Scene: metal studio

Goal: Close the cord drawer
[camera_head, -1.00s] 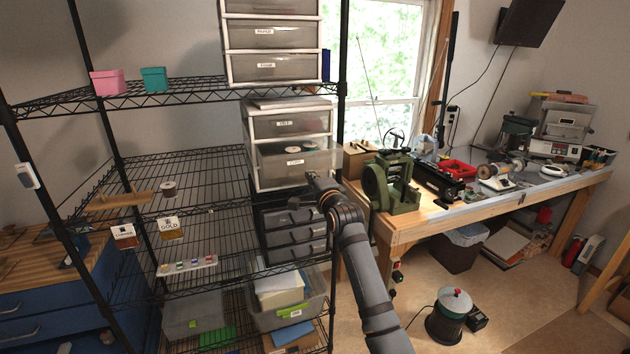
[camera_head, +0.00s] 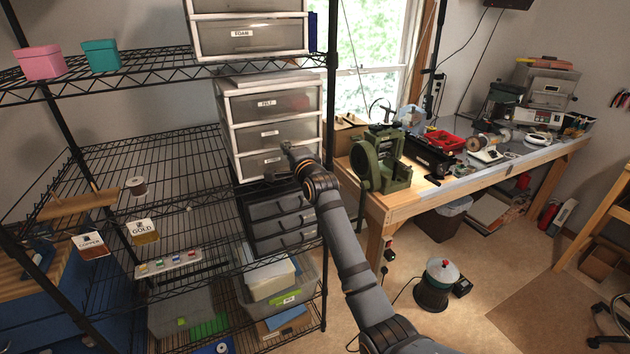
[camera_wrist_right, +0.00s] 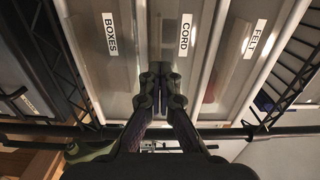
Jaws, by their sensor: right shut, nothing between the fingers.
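The cord drawer (camera_head: 268,133) is the middle drawer of a white-framed unit with grey translucent fronts. Its front looks level with the felt drawer (camera_head: 290,102) above and the boxes drawer (camera_head: 252,166) below. In the right wrist view the CORD label (camera_wrist_right: 185,35) sits between the BOXES and FELT labels. My right gripper (camera_wrist_right: 162,76) is shut and empty, its fingertips pointing at the cord drawer's front. Whether they touch it I cannot tell. In the head view the right gripper (camera_head: 288,157) is in front of the unit's lower part. My left gripper is not in view.
The unit stands on a black wire shelf rack (camera_head: 190,165). Dark drawers (camera_head: 280,222) stand below it. A wooden workbench (camera_head: 480,187) with a green machine (camera_head: 378,160) is to the right. Open floor lies in front of the bench.

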